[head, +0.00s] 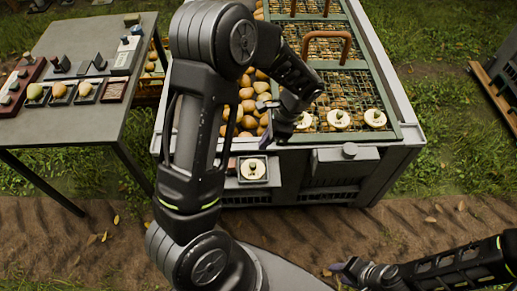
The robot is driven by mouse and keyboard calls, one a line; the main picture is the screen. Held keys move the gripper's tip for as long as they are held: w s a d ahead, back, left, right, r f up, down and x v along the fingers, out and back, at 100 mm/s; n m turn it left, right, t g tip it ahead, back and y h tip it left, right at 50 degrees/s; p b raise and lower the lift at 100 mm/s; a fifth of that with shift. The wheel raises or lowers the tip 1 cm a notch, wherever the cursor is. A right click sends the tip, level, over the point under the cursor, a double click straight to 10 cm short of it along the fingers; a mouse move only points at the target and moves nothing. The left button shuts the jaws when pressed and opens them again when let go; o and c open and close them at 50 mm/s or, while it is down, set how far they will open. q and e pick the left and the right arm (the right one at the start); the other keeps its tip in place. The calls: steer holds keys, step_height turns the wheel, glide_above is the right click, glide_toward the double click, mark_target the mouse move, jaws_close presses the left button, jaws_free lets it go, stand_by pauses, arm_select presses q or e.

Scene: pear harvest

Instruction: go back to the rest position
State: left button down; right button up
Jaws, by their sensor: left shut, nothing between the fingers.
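My left arm rises through the middle of the head view and bends over the large grey bin. Its gripper (268,120) is shut and empty, over the front part of the bin, close to the brown pears (247,104). My right gripper (342,268) is low at the bottom right, over the soil in front of the bin; its fingers are too small and dark to tell open from shut. The left arm hides part of the bin's left side and pears.
The grey bin (408,135) has mesh lids with brown handles (327,36) and several pale round pieces (338,119) along its front. A small tray (254,183) sits at its front. A grey table (75,122) with several small trays stands left. A crate (497,88) stands right.

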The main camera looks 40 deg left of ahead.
arm_select(q)
steer(key=shift+w+d+r, duration=0.1)
steer(key=shift+r, duration=0.3)
steer(key=w+d+f+n+t+h, duration=0.1)
steer(key=d+f+n+t+h, duration=0.2)
steer(key=d, duration=0.4)
steer(key=w+d+f+n+t+h, duration=0.1)
steer(key=d+f+n+h, duration=0.1)
steer(key=d+f, duration=0.4)
steer(key=s+d+f+n+h, duration=0.1)
steer(key=s+d+f+n, duration=0.2)
steer(key=s+d, duration=0.2)
steer(key=s+d+f+n+h+p, duration=0.1)
steer(key=s+d+f+n, duration=0.3)
steer(key=s, duration=0.8)
steer(key=shift+s+d+f+g+h, duration=0.25)
steer(key=shift+s+d+g+h, duration=0.05)
steer(key=shift+d+g+h, duration=0.15)
